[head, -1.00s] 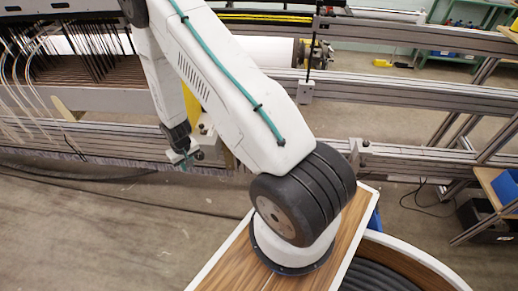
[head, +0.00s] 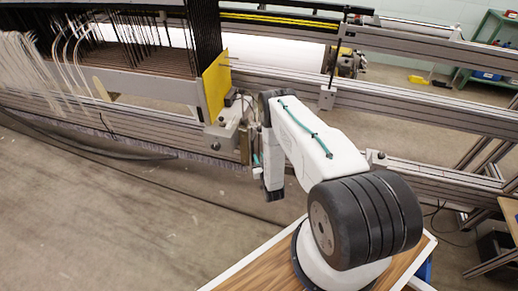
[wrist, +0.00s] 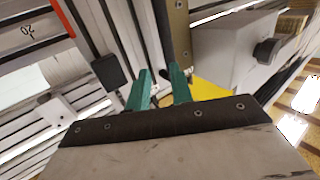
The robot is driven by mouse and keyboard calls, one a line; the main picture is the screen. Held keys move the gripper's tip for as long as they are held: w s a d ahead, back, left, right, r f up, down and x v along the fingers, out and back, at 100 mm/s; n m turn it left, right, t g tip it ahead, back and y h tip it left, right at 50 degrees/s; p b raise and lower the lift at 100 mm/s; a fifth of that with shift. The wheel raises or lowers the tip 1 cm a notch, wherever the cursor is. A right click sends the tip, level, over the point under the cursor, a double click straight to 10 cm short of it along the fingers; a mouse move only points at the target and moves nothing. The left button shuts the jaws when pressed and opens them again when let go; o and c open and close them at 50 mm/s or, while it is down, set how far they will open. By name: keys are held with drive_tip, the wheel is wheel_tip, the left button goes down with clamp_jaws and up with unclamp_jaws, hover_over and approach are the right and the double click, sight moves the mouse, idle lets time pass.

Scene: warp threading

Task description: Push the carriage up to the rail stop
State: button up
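The carriage's grey end block (head: 222,134) sits on the lower rail, below a yellow end plate (head: 215,85), with a tan plate (head: 245,143) on its right. In the wrist view the grey block (wrist: 232,45) with a black knob is at upper right. The likely rail stop is a small block with a knob (head: 376,158), on the lower rail right of the carriage, with a gap between. My gripper (wrist: 160,80) has two teal fingers apart, nothing visibly held. They point at the tan plate's edge (wrist: 180,30); contact is unclear. My arm partly hides the gripper in the head view.
Long aluminium rails (head: 420,110) run across the scene, with another small block (head: 327,97) on the upper rail. White threads (head: 35,65) hang at the left. A dark cable (head: 90,150) lies along the floor below the rail. The floor in front is clear.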

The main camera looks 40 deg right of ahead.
sight(253, 148)
drive_tip(key=shift+t, duration=0.3)
drive_tip(key=x, duration=0.2)
drive_tip(key=a+x, duration=0.1)
drive_tip(key=x, duration=0.3)
drive_tip(key=shift+w+a+r, duration=0.1)
drive_tip(key=shift+w+r, duration=0.2)
drive_tip(key=shift+r, duration=0.05)
drive_tip(key=shift+x, duration=0.8)
